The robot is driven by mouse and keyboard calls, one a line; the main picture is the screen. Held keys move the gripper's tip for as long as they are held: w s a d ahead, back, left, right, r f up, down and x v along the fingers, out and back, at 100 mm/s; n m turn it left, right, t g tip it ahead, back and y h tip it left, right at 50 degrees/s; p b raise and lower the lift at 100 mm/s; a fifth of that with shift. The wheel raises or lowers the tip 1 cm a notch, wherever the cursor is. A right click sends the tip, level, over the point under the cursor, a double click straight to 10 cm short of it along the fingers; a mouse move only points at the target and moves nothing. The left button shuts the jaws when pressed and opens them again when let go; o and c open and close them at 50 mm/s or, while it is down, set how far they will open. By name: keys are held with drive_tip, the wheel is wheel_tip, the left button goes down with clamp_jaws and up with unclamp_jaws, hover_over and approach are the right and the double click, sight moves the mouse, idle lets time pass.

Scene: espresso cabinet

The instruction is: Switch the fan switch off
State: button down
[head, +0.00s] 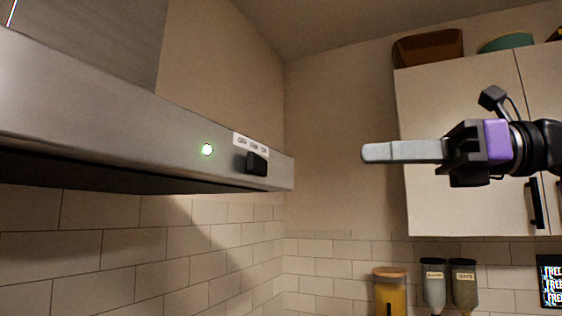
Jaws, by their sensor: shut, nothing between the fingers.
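The fan switch (256,163) is a small black rocker or slider on the front edge of the steel range hood (120,120), near its right end. A white label (251,143) above it carries small lettering, with OFF at the left and ON at the right. A round green-white light (207,149) glows to the left of the switch. My gripper (366,152) is shut and empty, pointing left. In the picture it is to the right of the switch, at about the same height, apart from it.
A white wall cabinet (450,150) with a black handle hangs behind my gripper. A brown box (428,48) and a teal bowl (507,43) sit on top. Jars (390,290) stand low at the right. The space between my gripper and the hood is clear.

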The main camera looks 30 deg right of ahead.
sight(258, 164)
drive_tip(key=shift+f, duration=0.2)
drive_tip(key=shift+a, duration=0.1)
drive_tip(key=p+x, duration=0.4)
drive_tip(key=x, duration=0.8)
drive_tip(key=shift+w+a+p, duration=0.3)
drive_tip(key=shift+w+a+f, duration=0.15)
drive_tip(key=shift+w+a, duration=0.25)
drive_tip(key=shift+a, duration=0.05)
